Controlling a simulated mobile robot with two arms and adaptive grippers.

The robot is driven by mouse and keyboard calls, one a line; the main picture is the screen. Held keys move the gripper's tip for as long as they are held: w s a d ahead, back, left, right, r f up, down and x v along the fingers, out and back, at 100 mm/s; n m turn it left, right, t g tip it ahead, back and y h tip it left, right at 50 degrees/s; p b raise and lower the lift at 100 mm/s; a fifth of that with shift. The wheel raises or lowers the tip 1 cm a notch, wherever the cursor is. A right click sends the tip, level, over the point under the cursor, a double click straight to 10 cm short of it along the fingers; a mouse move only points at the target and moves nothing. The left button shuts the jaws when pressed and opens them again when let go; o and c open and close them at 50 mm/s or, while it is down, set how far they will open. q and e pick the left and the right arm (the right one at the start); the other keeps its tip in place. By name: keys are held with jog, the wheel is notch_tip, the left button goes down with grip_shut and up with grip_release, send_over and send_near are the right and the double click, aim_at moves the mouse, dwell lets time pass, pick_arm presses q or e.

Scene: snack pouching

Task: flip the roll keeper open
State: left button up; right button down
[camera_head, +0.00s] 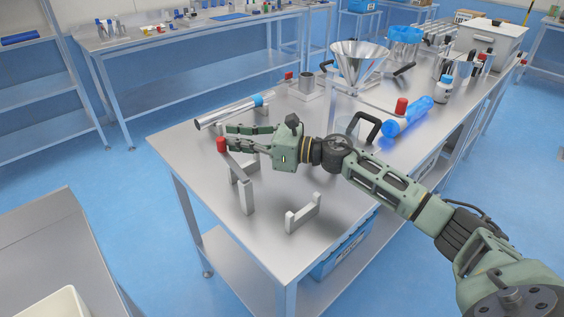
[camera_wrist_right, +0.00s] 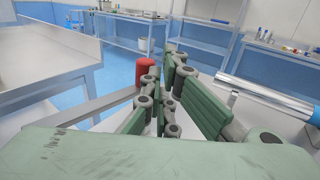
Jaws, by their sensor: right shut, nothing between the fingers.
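The roll keeper appears to be a flat metal bar (camera_head: 236,168) with a red knob (camera_head: 221,145) at its far left end, by a metal stand near the table's left side. My right gripper (camera_head: 230,134) is shut and empty, its fingertips right beside the knob. I cannot tell whether they touch it. In the right wrist view the red knob (camera_wrist_right: 145,72) stands just left of the fingers (camera_wrist_right: 165,100), with the bar (camera_wrist_right: 90,108) running off to the left. My left gripper is not in view.
A silver roll with a blue end (camera_head: 228,112) lies behind my right gripper. A second metal bracket (camera_head: 302,213) stands nearer the front edge. A steel funnel (camera_head: 358,60), a blue bottle (camera_head: 408,117) and a black handle (camera_head: 366,128) stand behind and right of my arm.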

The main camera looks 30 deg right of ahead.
aim_at(225, 143)
jog(key=shift+w+a, duration=0.1)
jog(key=shift+a, duration=1.4)
jog(key=v, duration=1.2)
jog(key=shift+r, duration=0.15)
